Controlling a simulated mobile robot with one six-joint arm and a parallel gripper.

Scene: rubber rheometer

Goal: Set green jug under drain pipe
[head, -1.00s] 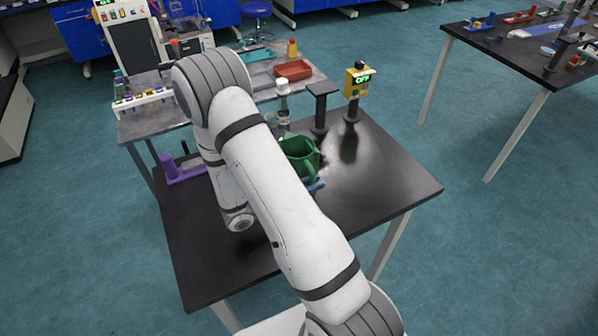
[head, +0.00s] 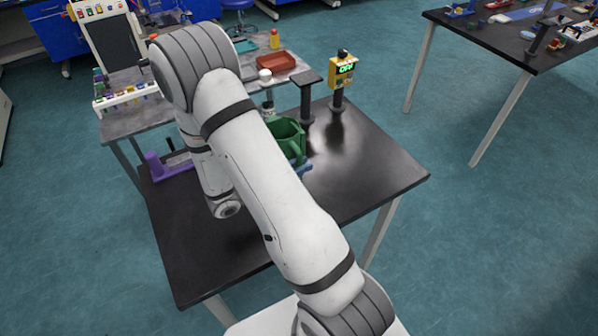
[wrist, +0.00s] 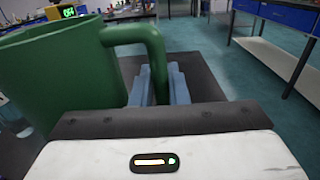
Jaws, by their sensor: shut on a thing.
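The green jug (head: 290,139) is over the black table, partly hidden behind my arm in the head view. In the wrist view the green jug (wrist: 62,78) fills the left side, upright, with its handle reaching toward the right. My gripper (wrist: 163,84) has blue fingers and is shut on the jug's handle. In the head view a bit of the blue gripper (head: 303,165) shows beside the jug. A small white-topped fixture (head: 265,77) stands just behind the jug. I cannot make out the drain pipe clearly.
A yellow box reading OFF (head: 343,72) stands on a post at the table's back. A dark flat-topped stand (head: 305,95) is beside it. A purple stand (head: 165,168) is at the left. The black table (head: 370,180) is clear at the right.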

